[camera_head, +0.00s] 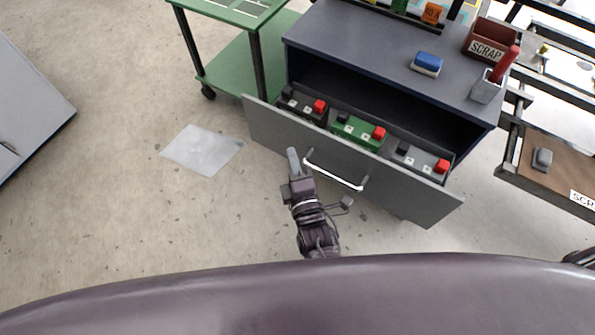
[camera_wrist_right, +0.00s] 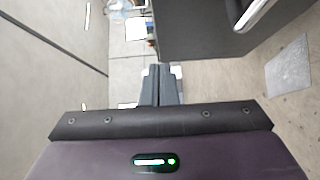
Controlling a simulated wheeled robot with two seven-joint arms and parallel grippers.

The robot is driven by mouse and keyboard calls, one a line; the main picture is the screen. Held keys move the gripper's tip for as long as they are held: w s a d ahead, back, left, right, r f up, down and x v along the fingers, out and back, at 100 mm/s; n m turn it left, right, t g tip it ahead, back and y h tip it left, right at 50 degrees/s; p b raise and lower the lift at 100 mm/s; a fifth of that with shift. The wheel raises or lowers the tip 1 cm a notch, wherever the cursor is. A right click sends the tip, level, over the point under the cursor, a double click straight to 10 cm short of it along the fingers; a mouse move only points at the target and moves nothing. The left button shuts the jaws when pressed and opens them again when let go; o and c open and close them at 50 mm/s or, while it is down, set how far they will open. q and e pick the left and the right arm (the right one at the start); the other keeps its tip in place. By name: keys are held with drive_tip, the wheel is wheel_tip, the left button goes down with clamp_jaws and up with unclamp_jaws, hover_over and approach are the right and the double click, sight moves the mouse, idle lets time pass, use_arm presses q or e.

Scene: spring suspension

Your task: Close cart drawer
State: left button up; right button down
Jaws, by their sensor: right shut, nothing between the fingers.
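The cart drawer (camera_head: 412,199) is pulled open from the dark grey cart (camera_head: 350,42). Its wide grey front has a white bar handle (camera_head: 335,176). Inside stand three battery-like blocks with red caps. My right gripper (camera_head: 292,153) is shut and empty, in front of the drawer front, by the left end of the handle. Whether it touches the front cannot be told. In the right wrist view the closed fingers (camera_wrist_right: 160,70) point toward the lower edge of a dark panel, and a bright handle (camera_wrist_right: 252,14) shows to the right. My left gripper is not in view.
A green trolley (camera_head: 232,68) stands left of the cart. A blue-topped block (camera_head: 427,63), a scrap bin (camera_head: 488,40) and a cup with a red-handled tool (camera_head: 488,88) are on the cart top. A brown board (camera_head: 562,172) is at right.

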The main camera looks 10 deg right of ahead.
sight(295, 122)
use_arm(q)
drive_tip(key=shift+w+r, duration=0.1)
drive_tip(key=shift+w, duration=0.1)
use_arm(e)
drive_tip(key=shift+w+d, duration=0.3)
drive_tip(key=shift+w, duration=0.85)
drive_tip(key=shift+w+d, duration=0.3)
drive_tip(key=shift+w, duration=0.8)
drive_tip(key=shift+w+d, duration=0.3)
drive_tip(key=shift+w, duration=0.85)
drive_tip(key=shift+w, duration=0.1)
